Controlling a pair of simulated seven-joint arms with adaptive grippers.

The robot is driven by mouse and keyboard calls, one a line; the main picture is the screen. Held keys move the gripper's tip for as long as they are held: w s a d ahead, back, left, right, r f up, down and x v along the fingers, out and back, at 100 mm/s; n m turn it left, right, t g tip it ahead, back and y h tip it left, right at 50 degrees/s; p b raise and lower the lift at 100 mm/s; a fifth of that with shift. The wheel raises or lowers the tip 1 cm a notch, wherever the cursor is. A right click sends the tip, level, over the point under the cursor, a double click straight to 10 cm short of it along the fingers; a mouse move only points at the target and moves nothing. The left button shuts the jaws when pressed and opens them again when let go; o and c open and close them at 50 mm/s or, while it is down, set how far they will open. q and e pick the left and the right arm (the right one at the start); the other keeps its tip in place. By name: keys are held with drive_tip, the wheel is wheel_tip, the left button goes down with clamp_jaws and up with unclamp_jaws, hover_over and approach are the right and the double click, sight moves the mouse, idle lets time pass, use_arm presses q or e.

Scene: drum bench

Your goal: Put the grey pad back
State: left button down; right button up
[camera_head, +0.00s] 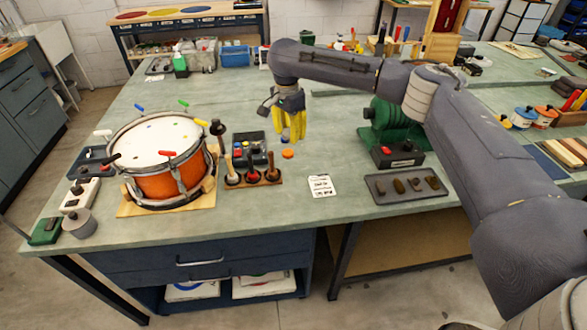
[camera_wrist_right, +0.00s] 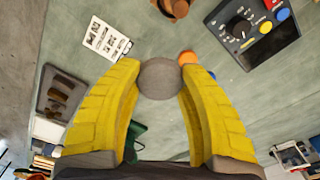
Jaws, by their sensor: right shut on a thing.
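In the right wrist view a round grey pad (camera_wrist_right: 160,78) sits between the yellow fingertips of my right gripper (camera_wrist_right: 160,80), which is shut on it. In the head view my right gripper (camera_head: 289,137) points down above the bench, right of the dark control box (camera_head: 250,148); the grey pad cannot be made out there. An orange round piece (camera_head: 288,154) lies on the bench just below the fingers, with a small blue piece (camera_head: 286,140) near it. Both show partly behind the right finger in the wrist view. My left gripper is not in view.
An orange drum (camera_head: 170,178) stands at the left. A wooden rack with mallets (camera_head: 253,180), a white printed card (camera_head: 321,186) and a dark tray with brown pieces (camera_head: 405,187) line the front. A green machine (camera_head: 388,122) stands right. The bench behind the gripper is fairly clear.

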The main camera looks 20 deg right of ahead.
sight(291, 172)
wheel_tip(291, 172, down, 15)
drive_tip(key=shift+f, duration=0.1)
idle(0.7)
drive_tip(key=shift+f, duration=0.1)
drive_tip(key=o, duration=1.2)
drive_tip(key=shift+o, duration=0.2)
wheel_tip(291, 172, up, 12)
drive_tip(key=shift+s+a, duration=0.15)
drive_tip(key=shift+a, duration=0.15)
